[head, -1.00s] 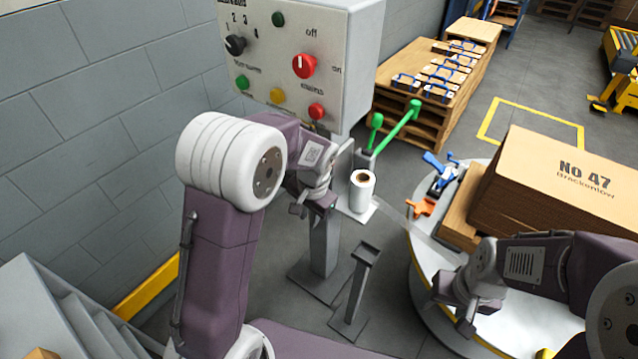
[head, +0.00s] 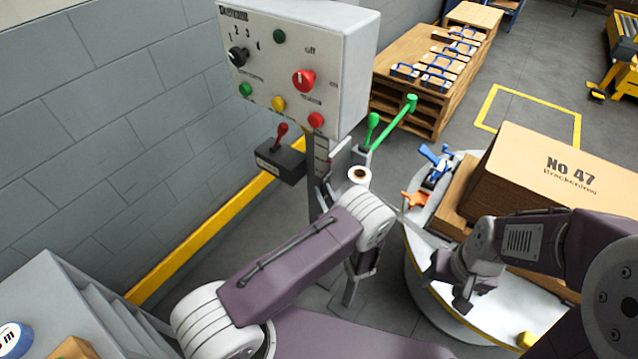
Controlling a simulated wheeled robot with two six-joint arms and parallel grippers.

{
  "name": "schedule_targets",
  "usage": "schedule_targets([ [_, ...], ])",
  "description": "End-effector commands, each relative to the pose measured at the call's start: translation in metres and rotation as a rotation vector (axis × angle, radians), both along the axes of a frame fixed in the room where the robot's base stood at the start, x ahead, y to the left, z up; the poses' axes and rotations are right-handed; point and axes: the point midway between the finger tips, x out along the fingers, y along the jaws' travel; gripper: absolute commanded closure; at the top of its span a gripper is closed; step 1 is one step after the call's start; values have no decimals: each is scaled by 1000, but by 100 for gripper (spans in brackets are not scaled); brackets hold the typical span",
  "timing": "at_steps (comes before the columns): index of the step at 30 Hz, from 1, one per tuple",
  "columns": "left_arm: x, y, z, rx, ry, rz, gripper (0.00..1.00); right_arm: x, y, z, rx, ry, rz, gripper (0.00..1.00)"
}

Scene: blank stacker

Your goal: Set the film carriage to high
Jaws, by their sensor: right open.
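The film carriage carries a white film roll (head: 359,174) beside a grey mast (head: 319,160) with scale marks, below the control box (head: 300,60). A green-knobbed lever (head: 372,125) and a long green handle (head: 398,122) stand behind the roll. My right gripper (head: 447,288) is open and empty, above the front of the round turntable (head: 430,295). Which height the carriage is set to cannot be read.
A carton marked No 47 (head: 560,175) sits on the turntable with orange (head: 414,199) and blue (head: 435,160) clamp-like parts beside it. A black box with a red lever (head: 282,135) is left of the mast. A grey wall and yellow rail (head: 215,225) bound the left.

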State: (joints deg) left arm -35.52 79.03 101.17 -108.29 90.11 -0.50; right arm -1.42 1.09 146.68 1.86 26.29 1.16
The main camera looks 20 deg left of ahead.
Motion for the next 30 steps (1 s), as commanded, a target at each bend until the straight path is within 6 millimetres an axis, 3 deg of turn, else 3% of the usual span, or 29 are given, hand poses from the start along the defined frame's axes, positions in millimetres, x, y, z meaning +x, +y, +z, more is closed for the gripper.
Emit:
schedule_targets([
  [3,18,15,0,-1,-2,5,78,0,0,-3,0,0,0,43],
  [9,34,25,0,-1,-1,2,78,0,0,-4,0,0,0,43],
  [16,35,26,0,-1,1,1,78,0,0,-4,0,0,0,43],
  [19,35,26,0,-1,1,1,100,0,0,-4,0,0,0,43],
  [30,34,25,0,-1,1,1,100,0,0,-4,0,0,0,43],
])
